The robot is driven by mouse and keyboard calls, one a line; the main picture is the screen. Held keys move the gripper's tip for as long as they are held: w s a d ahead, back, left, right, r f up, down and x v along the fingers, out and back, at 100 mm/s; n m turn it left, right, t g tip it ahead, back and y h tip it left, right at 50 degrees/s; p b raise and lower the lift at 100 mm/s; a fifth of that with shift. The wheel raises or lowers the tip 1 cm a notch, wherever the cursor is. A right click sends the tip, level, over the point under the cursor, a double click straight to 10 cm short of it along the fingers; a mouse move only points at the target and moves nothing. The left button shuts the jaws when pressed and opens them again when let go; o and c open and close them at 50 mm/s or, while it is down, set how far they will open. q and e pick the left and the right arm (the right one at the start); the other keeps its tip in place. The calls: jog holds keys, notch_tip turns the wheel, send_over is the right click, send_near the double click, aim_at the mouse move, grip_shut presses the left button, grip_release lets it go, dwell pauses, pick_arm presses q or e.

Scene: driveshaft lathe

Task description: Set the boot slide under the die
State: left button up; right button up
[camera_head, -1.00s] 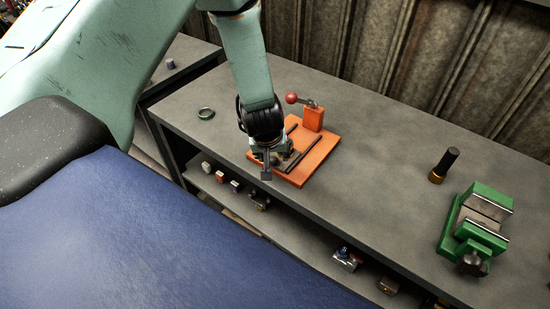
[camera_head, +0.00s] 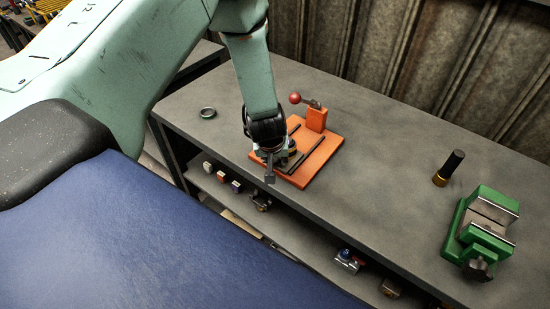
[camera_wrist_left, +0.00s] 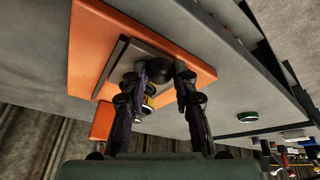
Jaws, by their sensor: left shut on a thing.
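The orange press (camera_head: 316,163) stands on the grey bench, with dark rails on its base and a red ball lever (camera_head: 295,98) on its upright block. My left gripper (camera_head: 268,165) is over the base's front left side. In the left wrist view my left gripper (camera_wrist_left: 161,72) has its fingers around a dark rounded piece of the boot slide, and the slide's grey plate (camera_wrist_left: 120,62) lies along the orange base. A black and yellow round piece (camera_wrist_left: 148,102) shows just behind the fingers. Whether it sits on the slide, and where the die is, I cannot tell.
A green vise (camera_head: 483,228) and a black cylinder with a brass foot (camera_head: 449,167) stand at the right. A dark ring (camera_head: 208,113) lies at the left. Small parts lie on the shelf below.

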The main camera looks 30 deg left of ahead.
pick_arm(q)
grip_shut()
dwell(0.4)
